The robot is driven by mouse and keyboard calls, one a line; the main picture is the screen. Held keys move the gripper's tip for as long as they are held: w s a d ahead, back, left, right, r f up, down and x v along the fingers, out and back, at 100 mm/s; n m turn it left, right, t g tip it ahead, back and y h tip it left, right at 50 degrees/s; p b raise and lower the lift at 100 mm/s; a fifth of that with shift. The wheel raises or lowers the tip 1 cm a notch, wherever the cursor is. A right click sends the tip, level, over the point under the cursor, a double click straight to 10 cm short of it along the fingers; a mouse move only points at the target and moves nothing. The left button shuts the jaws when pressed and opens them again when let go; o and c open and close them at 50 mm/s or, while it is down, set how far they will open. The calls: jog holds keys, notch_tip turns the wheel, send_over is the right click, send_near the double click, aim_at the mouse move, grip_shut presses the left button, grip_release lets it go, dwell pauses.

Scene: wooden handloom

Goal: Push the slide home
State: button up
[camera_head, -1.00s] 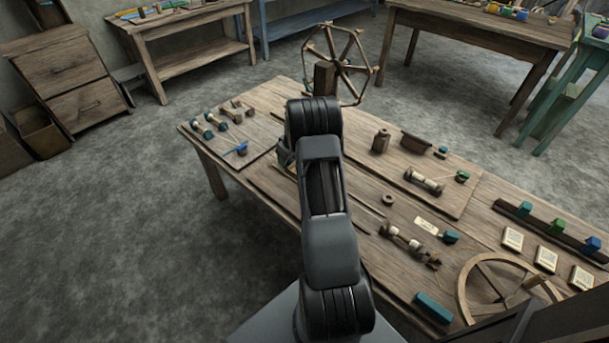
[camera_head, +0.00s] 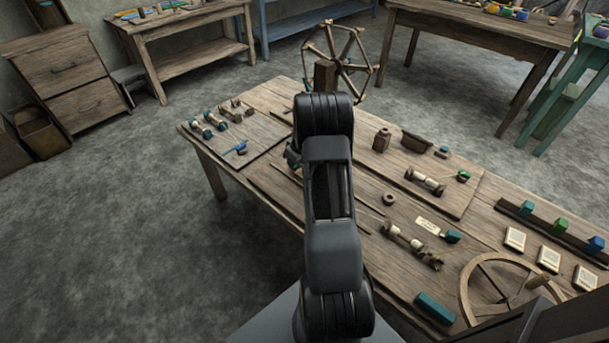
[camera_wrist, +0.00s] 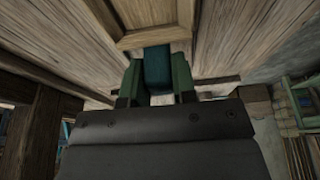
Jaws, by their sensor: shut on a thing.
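In the wrist view a dark teal block (camera_wrist: 157,68) sits between the two green fingers of my gripper (camera_wrist: 157,88). The gripper is shut on it. The block's far end meets the edge of a wooden frame (camera_wrist: 152,38) with a raised rim; I cannot tell whether it enters the frame or only touches it. I cannot tell for sure whether this block is the slide. In the head view my own arm hides the gripper's fingers and the block.
The wooden table (camera_head: 262,190) carries spools, blocks and cards. A spoked wheel (camera_head: 340,65) stands behind my arm, and another wheel (camera_head: 470,290) lies at the front right. Long thin rods lie on the table beside my arm. The floor (camera_head: 130,230) to the left is clear.

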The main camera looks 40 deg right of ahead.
jog(key=s+d+b, duration=0.1)
jog(key=s+b, duration=0.1)
jog(key=s, duration=0.4)
jog(key=s+d+b, duration=0.1)
jog(key=s+b, duration=0.2)
jog(key=s, duration=0.4)
jog(key=s+b, duration=0.2)
jog(key=s, duration=0.4)
jog(key=shift+s+d, duration=0.3)
jog(key=shift+d, duration=0.1)
jog(key=o, duration=0.9)
jog(key=shift+c, duration=0.2)
jog(key=p+v, duration=0.3)
jog(key=v, duration=0.4)
